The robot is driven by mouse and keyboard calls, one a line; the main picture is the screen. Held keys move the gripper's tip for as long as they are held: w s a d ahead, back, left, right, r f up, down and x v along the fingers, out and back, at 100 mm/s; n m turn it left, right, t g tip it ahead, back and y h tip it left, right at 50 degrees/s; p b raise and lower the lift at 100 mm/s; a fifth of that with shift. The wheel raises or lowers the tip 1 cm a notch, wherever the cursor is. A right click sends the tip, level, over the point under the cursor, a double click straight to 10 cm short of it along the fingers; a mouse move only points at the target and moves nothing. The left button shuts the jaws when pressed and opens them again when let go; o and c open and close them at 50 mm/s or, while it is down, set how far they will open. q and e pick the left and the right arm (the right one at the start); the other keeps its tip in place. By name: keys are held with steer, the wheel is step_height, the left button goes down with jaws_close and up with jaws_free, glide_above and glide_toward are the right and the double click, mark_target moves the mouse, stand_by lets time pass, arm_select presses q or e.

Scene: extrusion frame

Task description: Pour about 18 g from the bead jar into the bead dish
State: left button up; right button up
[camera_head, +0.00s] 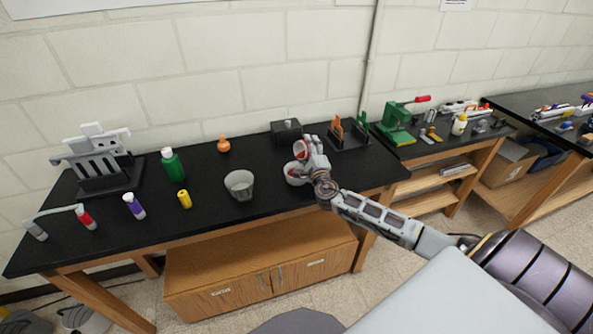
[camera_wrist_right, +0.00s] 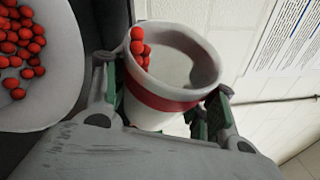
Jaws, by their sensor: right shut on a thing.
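The bead jar (camera_wrist_right: 160,95), a white cup with a red band, is held between the green-padded fingers of my right gripper (camera_wrist_right: 168,105). Several red beads sit at its rim in the wrist view. The jar (camera_head: 300,148) is tilted, with its mouth toward the dish side. The bead dish (camera_wrist_right: 62,118) is a pale round bowl beside the jar in the wrist view, with several red beads in it. In the head view the dish (camera_head: 290,173) stands on the black bench just below the jar, partly hidden by my right gripper (camera_head: 306,152). My left gripper is not in view.
An orange-and-black holder (camera_head: 348,135) is right of the jar. A rack (camera_head: 97,160) stands at left.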

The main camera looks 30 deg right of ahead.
steer(key=shift+d+f, duration=0.1)
steer(key=shift+d, duration=0.1)
steer(key=shift+a, duration=0.15)
steer(key=shift+f+m+g, duration=0.15)
steer(key=shift+m+g, duration=0.15)
steer(key=shift+m, duration=0.3)
